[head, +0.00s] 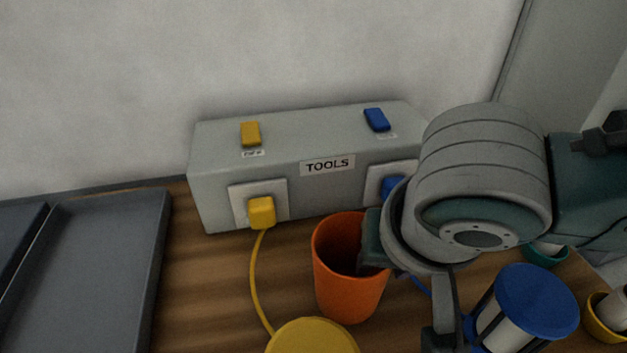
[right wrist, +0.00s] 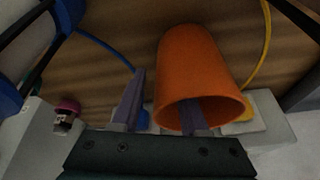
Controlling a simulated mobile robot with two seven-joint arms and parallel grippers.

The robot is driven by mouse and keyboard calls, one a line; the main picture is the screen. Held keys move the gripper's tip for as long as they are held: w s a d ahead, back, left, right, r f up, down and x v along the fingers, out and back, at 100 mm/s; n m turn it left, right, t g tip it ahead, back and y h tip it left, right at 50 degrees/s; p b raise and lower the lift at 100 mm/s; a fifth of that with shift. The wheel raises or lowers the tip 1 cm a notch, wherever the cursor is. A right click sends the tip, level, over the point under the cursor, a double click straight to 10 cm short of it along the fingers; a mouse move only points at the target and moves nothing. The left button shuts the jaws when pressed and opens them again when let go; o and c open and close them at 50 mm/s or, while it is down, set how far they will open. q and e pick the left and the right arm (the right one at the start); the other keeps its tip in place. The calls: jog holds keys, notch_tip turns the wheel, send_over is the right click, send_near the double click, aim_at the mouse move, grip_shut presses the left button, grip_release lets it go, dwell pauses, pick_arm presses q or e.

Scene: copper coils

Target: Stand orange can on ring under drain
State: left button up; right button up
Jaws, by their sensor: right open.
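The orange can (head: 345,290) stands upright on the wooden bench, in front of the grey tools box, with its open mouth up. In the right wrist view the can (right wrist: 195,60) shows with its rim towards the camera. My right gripper (head: 376,260) is open at the can's right rim. In the right wrist view, one finger of the gripper (right wrist: 163,98) reaches into the can's mouth and the other is outside, left of its wall. I cannot make out a ring or a drain. My left gripper is not in view.
The tools box (head: 215,190) has a yellow plug (head: 261,212) and a blue plug (head: 391,187). A yellow cable (head: 252,285) runs left of the can. A blue-topped lantern-like object (head: 537,300) stands at right. A dark tray (head: 90,270) lies at left.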

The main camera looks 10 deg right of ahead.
jog(key=shift+w+f, duration=0.1)
jog(key=shift+f, duration=0.15)
grip_shut()
dwell(0.5)
